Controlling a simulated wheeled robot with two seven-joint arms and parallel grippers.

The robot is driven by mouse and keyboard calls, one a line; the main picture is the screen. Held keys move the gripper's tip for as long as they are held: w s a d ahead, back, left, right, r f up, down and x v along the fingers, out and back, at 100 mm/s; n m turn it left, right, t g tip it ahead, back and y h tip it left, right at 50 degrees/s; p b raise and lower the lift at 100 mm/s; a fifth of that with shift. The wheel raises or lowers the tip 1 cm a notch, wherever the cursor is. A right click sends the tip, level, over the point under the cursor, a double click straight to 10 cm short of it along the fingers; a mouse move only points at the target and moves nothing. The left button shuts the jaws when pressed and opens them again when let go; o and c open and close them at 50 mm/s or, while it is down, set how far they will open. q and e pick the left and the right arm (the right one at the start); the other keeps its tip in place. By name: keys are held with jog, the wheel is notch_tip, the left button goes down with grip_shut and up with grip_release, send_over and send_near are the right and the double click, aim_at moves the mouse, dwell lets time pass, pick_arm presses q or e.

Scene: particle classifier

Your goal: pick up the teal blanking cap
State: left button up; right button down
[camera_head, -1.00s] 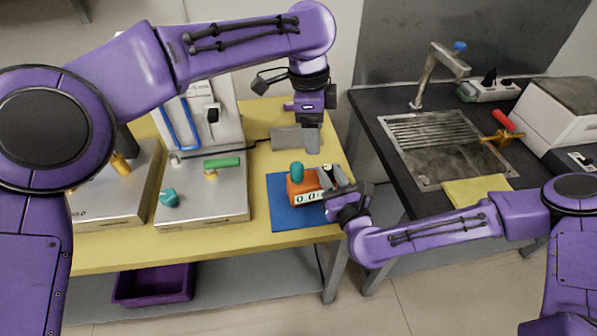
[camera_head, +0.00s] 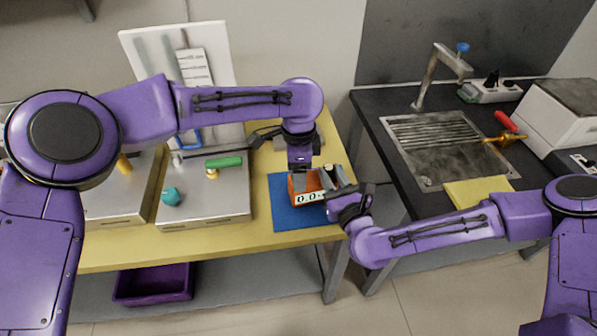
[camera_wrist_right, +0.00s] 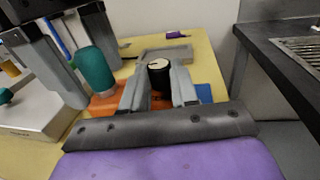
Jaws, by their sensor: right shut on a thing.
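The teal blanking cap (camera_wrist_right: 92,70) stands upright on the left part of the orange device (camera_wrist_right: 103,106) in the right wrist view. In the head view my left gripper hides it. The orange device (camera_head: 299,186), with a number display on its front, sits on a blue mat (camera_head: 290,217). My left gripper (camera_head: 301,174) is above the device; in the wrist view its fingers are apart on either side of the cap, and contact cannot be told. My right gripper (camera_wrist_right: 158,84) is shut on the black-topped cylinder (camera_wrist_right: 158,66) at the device's right side.
A metal plate unit (camera_head: 225,208) with a green-handled valve (camera_head: 223,162) and another teal part (camera_head: 172,196) stands left of the mat. A dark counter with a sink (camera_head: 440,150) and yellow cloth (camera_head: 478,191) is at right. A purple bin (camera_head: 153,285) sits below.

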pick_arm(q)
jog(key=c, duration=1.1)
notch_tip(320, 180, up, 10)
jog(key=shift+r, duration=0.1)
